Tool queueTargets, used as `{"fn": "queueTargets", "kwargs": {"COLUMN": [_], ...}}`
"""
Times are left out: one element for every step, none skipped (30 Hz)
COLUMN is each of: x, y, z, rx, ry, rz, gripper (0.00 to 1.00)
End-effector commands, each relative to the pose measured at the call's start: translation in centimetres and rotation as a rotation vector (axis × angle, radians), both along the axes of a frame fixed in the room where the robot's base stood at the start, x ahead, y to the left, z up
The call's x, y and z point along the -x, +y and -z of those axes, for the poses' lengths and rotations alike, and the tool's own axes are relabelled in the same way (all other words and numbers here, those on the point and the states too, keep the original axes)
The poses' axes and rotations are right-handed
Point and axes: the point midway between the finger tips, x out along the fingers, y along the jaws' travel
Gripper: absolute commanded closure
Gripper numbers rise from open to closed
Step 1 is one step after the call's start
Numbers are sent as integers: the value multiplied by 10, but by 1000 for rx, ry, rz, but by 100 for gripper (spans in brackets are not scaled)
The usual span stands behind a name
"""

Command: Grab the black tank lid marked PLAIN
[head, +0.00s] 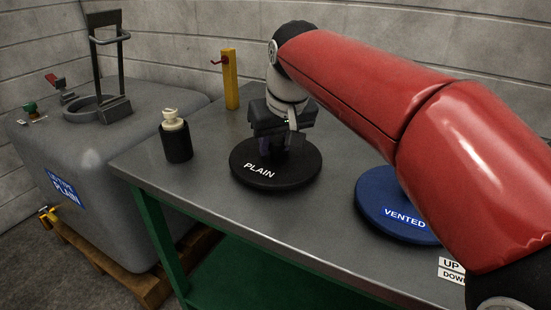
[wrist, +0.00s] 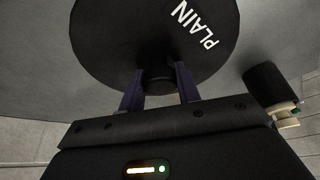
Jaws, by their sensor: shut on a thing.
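The black tank lid marked PLAIN (head: 290,178) lies flat on the grey bench, or just over it; I cannot tell if it touches. Its white lettering faces the front in the head view. My gripper (head: 276,146) is above the lid's middle, pointing down. In the wrist view, the lid (wrist: 130,38) fills the top, and the two fingers of my gripper (wrist: 160,90) are shut on the dark knob (wrist: 158,78) at its centre. The knob is mostly hidden behind the fingers in the head view.
A blue lid marked VENTED (head: 380,205) lies to the right, partly under my red arm. A black bottle with a cream top (head: 176,142) and a yellow post (head: 230,80) stand on the bench (head: 215,205). A grey tank (head: 120,180) with an open hatch stands left.

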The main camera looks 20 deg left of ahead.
Motion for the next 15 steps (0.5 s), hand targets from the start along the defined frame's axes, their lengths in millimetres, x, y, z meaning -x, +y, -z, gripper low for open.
{"fn": "queueTargets", "kwargs": {"x": [0,0,0,0,0,0,0,0,0,0,0,0,0,0,0], "y": [0,0,0,0,0,0,0,0,0,0,0,0,0,0,1], "z": [0,0,-1,-1,-1,-1,-1,-1,-1,-2,-2,-4,-6,-8,-11], "rx": [0,0,-1,-1,-1,-1,-1,-1,-1,-1,-1,-2,-2,-3,-4], "ry": [0,0,-1,-1,-1,-1,-1,-1,-1,-1,-1,-2,-2,-3,-4], "rz": [0,0,0,0,0,0,0,0,0,0,0,0,0,0,0], "gripper": [98,100,100,100,100,100,100,100,100,100,100,100,100,100,100]}}
